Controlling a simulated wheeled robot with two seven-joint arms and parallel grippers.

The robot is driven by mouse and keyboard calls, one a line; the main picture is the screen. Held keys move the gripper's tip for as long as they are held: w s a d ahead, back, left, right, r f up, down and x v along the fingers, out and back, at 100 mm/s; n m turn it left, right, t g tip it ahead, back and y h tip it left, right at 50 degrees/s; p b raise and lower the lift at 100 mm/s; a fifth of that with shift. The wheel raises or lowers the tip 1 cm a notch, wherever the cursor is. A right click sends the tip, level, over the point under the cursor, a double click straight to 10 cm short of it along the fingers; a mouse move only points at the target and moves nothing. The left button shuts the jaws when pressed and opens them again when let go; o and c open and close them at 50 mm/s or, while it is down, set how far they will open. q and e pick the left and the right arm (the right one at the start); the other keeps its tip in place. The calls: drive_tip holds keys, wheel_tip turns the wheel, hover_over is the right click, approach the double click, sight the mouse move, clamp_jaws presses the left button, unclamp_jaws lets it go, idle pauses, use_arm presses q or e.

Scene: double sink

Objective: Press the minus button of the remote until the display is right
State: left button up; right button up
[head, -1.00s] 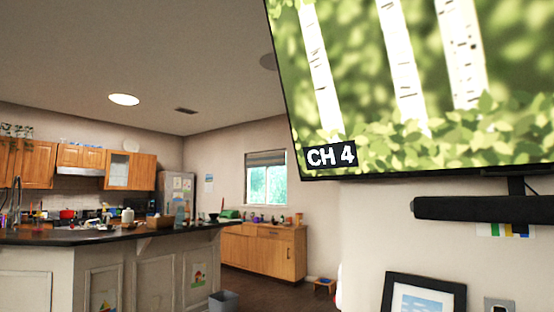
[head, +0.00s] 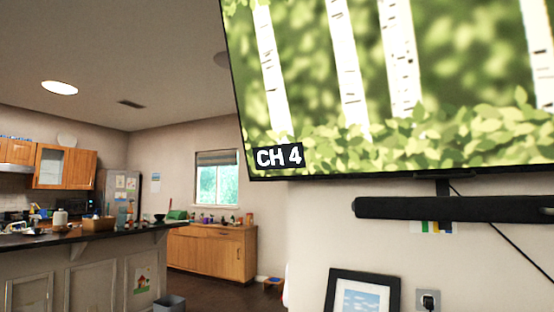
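A large television (head: 400,90) hangs on the wall at the upper right and shows a picture of birch trunks and green leaves. Its display label (head: 279,156) reads "CH 4" in white on a dark box at the lower left of the screen. The remote is not in view. Neither of my grippers is in view.
A black soundbar (head: 440,208) is under the television, above a framed picture (head: 362,296) and a wall outlet (head: 428,300). A kitchen counter (head: 80,238) stands at the left, with a wooden cabinet (head: 212,250) under the window. A grey bin (head: 170,303) stands beside the counter.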

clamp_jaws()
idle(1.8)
